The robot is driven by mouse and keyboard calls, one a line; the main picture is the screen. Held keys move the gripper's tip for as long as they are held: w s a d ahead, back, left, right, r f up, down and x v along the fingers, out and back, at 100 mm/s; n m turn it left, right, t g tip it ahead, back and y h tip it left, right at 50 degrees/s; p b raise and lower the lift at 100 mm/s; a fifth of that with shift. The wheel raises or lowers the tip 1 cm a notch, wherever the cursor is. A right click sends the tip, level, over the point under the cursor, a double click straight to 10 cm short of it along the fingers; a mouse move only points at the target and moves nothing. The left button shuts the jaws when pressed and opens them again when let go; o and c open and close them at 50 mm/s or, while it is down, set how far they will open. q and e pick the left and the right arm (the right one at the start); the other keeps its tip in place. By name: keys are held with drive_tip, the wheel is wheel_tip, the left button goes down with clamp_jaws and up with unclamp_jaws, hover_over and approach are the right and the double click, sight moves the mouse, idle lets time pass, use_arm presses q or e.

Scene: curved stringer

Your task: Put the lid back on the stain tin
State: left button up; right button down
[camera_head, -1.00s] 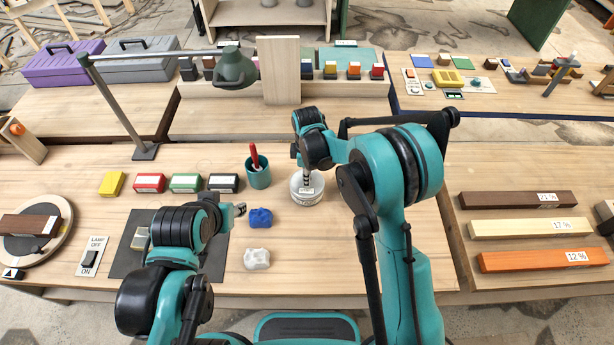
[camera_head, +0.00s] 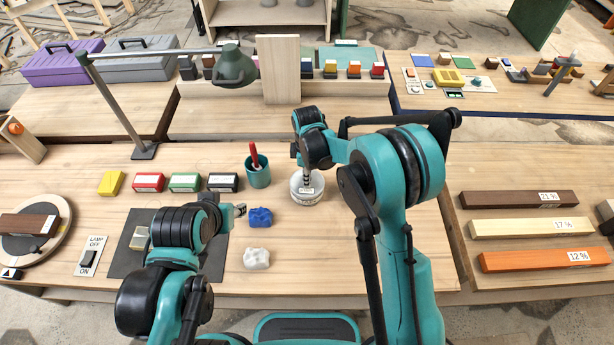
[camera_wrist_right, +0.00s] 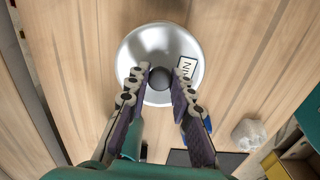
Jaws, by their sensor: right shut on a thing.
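The round silver lid (camera_wrist_right: 135,50) with a dark knob (camera_wrist_right: 160,77) fills the middle of the right wrist view. A white label with dark letters shows on the lid. My right gripper (camera_wrist_right: 159,80) is shut on the knob, one finger on each side. In the head view the pale stain tin (camera_head: 307,198) stands on the bench directly below my right gripper (camera_head: 306,184). The lid is over the tin's top, but I cannot tell whether it is fully seated. My left gripper (camera_head: 240,210) is low over the bench, left of the tin; its fingers are too small to read.
A teal cup (camera_head: 258,176) with a red-handled tool stands close left of the tin. A blue crumpled cloth (camera_head: 260,217) and a white one (camera_head: 257,258) lie in front. Several coloured blocks (camera_head: 148,182) line the left. The bench right of the tin is partly hidden by my arm.

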idle(0.4)
drive_tip(key=c, duration=1.3)
unclamp_jaws()
drive_tip(key=shift+o, duration=0.6)
drive_tip(key=o, duration=0.4)
drive_tip(key=shift+r+p, duration=2)
drive_tip(key=shift+r, duration=1.45)
